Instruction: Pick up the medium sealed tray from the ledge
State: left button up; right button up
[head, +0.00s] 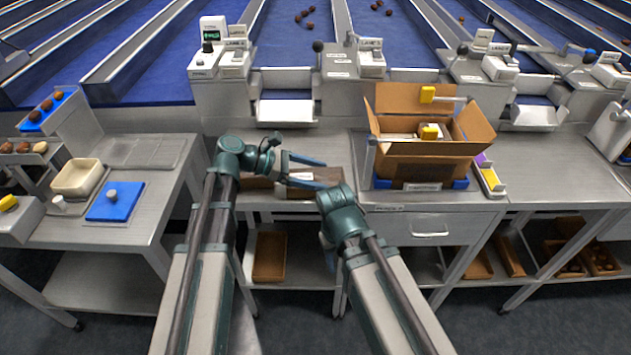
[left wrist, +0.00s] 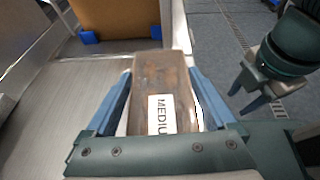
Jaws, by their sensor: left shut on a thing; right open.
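The medium sealed tray (head: 328,176) is a brown box with a clear-looking top and a white label; in the left wrist view the tray (left wrist: 160,75) shows the letters "MEDIU". My left gripper (head: 322,174) has its blue fingers along both sides of the tray and is shut on it; the fingers also show in the left wrist view (left wrist: 160,100). I cannot tell whether the tray touches the ledge (head: 290,205). My right gripper (left wrist: 258,98) is open and empty, to the right of the tray; its fingers are mostly hidden in the head view.
An open cardboard carton (head: 425,152) stands on the bench to the right of the tray. Another brown tray (head: 258,183) lies left of my left gripper. A side table (head: 150,215) holds a blue pad (head: 117,203) and a cream bin (head: 77,178). Brown boxes sit on lower shelves.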

aim_at(317, 176)
pick_arm(q)
jog(key=shift+r, duration=0.1)
notch_tip(317, 176, up, 10)
jog(key=p, duration=1)
